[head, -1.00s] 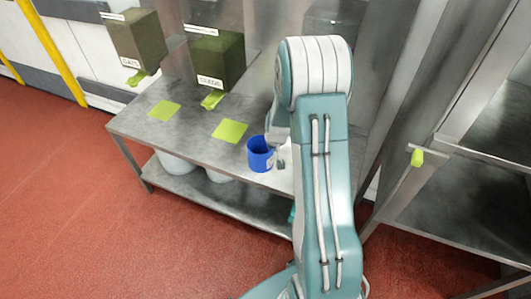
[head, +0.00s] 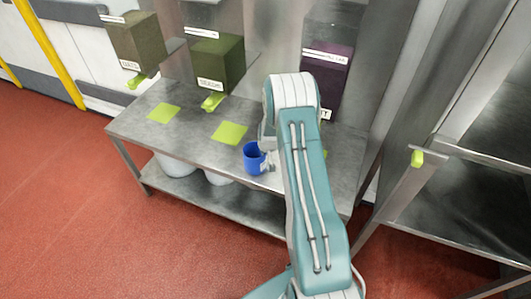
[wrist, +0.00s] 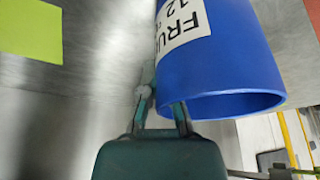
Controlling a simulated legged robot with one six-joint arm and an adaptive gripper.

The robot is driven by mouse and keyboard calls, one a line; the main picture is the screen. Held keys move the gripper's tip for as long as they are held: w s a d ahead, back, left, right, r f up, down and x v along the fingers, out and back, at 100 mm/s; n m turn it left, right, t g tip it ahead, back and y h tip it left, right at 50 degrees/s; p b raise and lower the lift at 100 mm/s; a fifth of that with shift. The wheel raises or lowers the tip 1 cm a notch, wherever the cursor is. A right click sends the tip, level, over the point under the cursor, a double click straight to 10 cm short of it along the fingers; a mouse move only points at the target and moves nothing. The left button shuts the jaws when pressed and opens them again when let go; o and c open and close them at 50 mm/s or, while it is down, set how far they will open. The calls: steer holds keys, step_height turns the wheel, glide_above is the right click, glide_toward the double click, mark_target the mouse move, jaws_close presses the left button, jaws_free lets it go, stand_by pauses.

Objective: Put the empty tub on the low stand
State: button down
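The blue tub (head: 255,160) is upright in the head view, over the right half of the steel bench. Its inside looks blue and bare, but I see only part of it. In the wrist view the tub (wrist: 215,65) fills the upper right, with a white label partly reading "FRU". My gripper (wrist: 163,104) is at its rim, with the fingers close together on the tub's wall. In the head view my gripper (head: 268,160) is at the tub's right side, partly hidden by my arm. No separate low stand can be made out for certain.
The steel bench (head: 190,130) has green squares (head: 230,133) on top and a lower shelf (head: 215,200) with white containers. Dark hoppers (head: 218,65) with green handles hang above it. A steel frame (head: 390,200) with a green knob (head: 417,158) stands right. Red floor is clear in front.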

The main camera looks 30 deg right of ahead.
steer(key=c, duration=0.8)
jaws_free()
steer(key=s+a+r+n, duration=0.1)
steer(key=s+a+r, duration=0.4)
steer(key=r, duration=0.6)
steer(key=s+a+r+t, duration=0.1)
steer(key=s+a+r, duration=0.3)
steer(key=r, duration=0.7)
steer(key=s+a+r+n, duration=0.1)
steer(key=s+a+r, duration=0.4)
steer(key=r, duration=0.6)
steer(key=s+a+r, duration=0.3)
steer(key=s, duration=0.6)
steer(key=s+a+r+n+y, duration=0.1)
steer(key=s+a+r, duration=0.3)
steer(key=s, duration=0.6)
steer(key=shift+s+a+r+t, duration=0.15)
steer(key=shift+s+r+t, duration=0.15)
steer(key=shift+t, duration=0.1)
